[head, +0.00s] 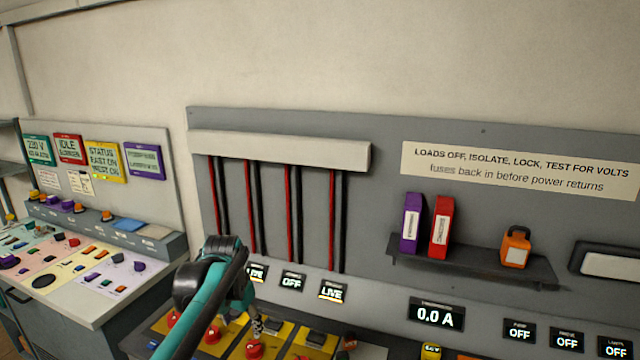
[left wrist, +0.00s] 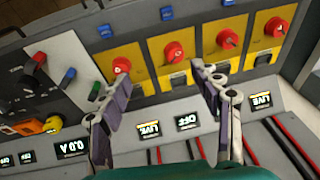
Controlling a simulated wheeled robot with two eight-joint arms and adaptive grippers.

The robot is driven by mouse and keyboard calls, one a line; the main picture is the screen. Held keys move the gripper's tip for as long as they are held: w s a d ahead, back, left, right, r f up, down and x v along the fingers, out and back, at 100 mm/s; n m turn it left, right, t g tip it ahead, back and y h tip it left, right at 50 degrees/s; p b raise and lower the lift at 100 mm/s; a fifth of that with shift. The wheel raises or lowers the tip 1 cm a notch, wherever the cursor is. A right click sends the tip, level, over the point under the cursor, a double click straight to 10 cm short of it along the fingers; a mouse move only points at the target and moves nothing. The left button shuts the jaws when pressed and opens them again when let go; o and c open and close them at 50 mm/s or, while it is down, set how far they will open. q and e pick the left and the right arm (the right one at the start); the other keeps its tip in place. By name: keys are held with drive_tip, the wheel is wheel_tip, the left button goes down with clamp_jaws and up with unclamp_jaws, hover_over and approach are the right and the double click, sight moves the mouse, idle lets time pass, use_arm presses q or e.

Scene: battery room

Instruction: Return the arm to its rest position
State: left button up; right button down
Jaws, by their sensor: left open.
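My left arm (head: 212,290) comes up from the bottom edge in the head view, in front of the sloped panel. My left gripper (head: 257,326) points down over the yellow plates with red rotary knobs and is partly hidden by the wrist. In the left wrist view my left gripper (left wrist: 160,78) is open, its two fingers spread with nothing between them. The red knobs (left wrist: 173,51) on yellow plates lie beyond the fingertips, and no finger is seen gripping one. My right gripper is not in view.
Small displays (head: 333,291) read LIVE, OFF and LIVE; an ammeter (head: 437,314) reads 0.0 A. A control desk (head: 95,300) stands left.

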use_arm(q)
drive_tip(key=s+f+n+t+b, duration=0.1)
drive_tip(key=s+f+n+t, duration=0.1)
drive_tip(key=s, duration=1)
drive_tip(key=s+d+f+n+t, duration=0.1)
drive_tip(key=s+f, duration=0.4)
drive_tip(key=s, duration=0.8)
drive_tip(key=shift+d+f+n+t+b, duration=0.25)
drive_tip(key=shift+n+t+b, duration=0.1)
drive_tip(key=shift+n+t, duration=0.35)
